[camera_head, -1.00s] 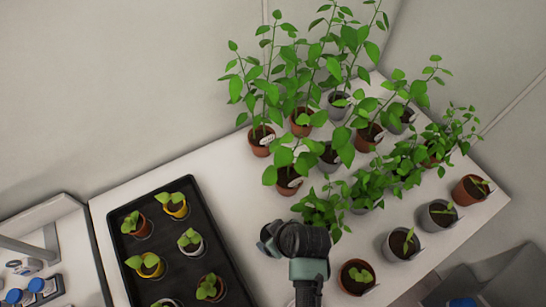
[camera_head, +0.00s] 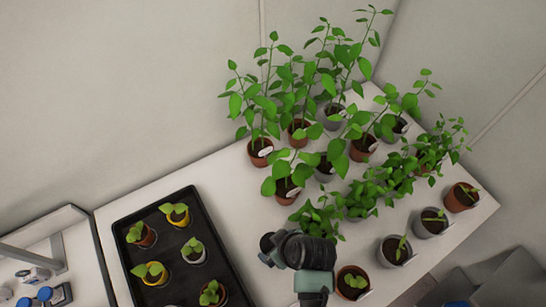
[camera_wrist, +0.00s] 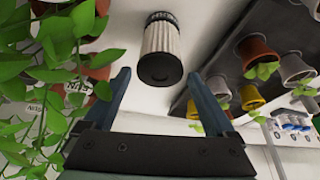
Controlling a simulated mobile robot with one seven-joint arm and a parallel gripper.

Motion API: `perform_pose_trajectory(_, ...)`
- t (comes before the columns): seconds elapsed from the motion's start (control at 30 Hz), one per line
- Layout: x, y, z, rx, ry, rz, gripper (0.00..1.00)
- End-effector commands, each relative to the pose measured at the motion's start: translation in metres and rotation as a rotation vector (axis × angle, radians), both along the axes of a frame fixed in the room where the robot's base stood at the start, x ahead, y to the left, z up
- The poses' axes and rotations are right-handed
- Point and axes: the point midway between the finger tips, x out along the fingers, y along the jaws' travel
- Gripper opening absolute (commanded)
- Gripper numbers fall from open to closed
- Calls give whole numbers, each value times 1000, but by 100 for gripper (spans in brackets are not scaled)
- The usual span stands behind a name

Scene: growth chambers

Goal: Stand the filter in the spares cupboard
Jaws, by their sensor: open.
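The filter (camera_wrist: 160,52) is a white pleated cylinder with dark end caps. In the wrist view it is on the white bench top, between the leafy plants and the black tray. My gripper (camera_wrist: 159,76) is open and empty, with its two fingers on either side of the filter's near end in the picture. I cannot tell whether the fingers reach around it. In the head view my dark arm end hangs over the bench, and I cannot make out the filter or the fingers. No spares cupboard can be identified in either view.
Leaves also fill the wrist view's left side. A black tray (camera_head: 168,200) of seedlings lies left. Blue-capped bottles (camera_head: 45,292) stand at the lower left. The bench (camera_head: 226,180) has bare room between tray and plants.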

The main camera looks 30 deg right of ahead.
Motion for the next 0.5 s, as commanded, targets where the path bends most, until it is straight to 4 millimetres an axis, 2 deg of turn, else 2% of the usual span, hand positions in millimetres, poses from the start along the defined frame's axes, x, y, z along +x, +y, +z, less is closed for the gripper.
perform_pose_trajectory(0.03,-3,-1,15,0,0,-1,91)
perform_pose_trajectory(0.1,-7,-2,25,-1,0,-1,91)
perform_pose_trajectory(0.5,-26,-6,68,0,0,0,91)
